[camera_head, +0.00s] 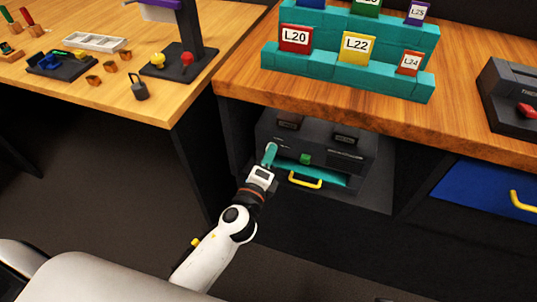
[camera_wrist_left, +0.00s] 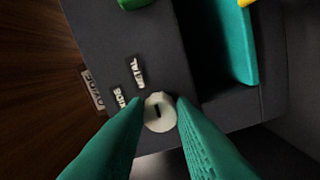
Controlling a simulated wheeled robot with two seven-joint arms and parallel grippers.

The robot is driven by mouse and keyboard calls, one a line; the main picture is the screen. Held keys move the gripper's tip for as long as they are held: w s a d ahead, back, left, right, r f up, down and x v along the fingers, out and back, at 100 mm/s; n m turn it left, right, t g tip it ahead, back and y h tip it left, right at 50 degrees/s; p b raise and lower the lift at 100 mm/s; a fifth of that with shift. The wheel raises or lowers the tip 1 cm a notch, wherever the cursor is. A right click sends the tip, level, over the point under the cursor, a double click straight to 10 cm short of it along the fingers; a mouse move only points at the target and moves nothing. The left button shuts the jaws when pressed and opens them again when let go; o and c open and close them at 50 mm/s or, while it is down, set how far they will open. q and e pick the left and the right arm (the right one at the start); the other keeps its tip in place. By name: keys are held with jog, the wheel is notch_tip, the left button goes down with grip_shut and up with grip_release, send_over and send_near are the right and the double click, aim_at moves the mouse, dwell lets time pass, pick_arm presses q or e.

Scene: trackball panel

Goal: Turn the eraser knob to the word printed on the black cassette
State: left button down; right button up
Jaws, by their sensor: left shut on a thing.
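A grey panel box (camera_head: 350,182) stands in the open bay under the right wooden desk. My left gripper (camera_head: 271,150) reaches its left front. In the left wrist view the teal fingers of my left gripper (camera_wrist_left: 160,104) are shut on a white round knob (camera_wrist_left: 158,116) with a dark pointer mark, one finger on each side. A pale label (camera_wrist_left: 136,72) beside it seems to read METAL; another label (camera_wrist_left: 119,98) is partly hidden by a finger. Two dark blocks, possibly cassettes, lie on the box top, one left (camera_head: 289,121) and one right (camera_head: 345,134); their print is unreadable. My right gripper is not in view.
A teal drawer with a yellow handle (camera_head: 305,181) and a green button (camera_head: 305,159) are right of my gripper. The desk edge overhangs the bay. A teal stepped rack (camera_head: 290,75) holds numbered cards. A blue drawer (camera_head: 470,190) is at right.

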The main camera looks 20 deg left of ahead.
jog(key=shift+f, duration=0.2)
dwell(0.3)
pick_arm(q)
jog(key=c, duration=1.2)
grip_release()
jog(key=s+b, duration=0.2)
jog(key=s, duration=1)
jog(key=shift+a+b, duration=0.15)
jog(key=shift+b, duration=0.25)
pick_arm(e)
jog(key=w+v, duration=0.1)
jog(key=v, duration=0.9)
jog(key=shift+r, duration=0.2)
pick_arm(q)
jog(key=shift+a, duration=0.1)
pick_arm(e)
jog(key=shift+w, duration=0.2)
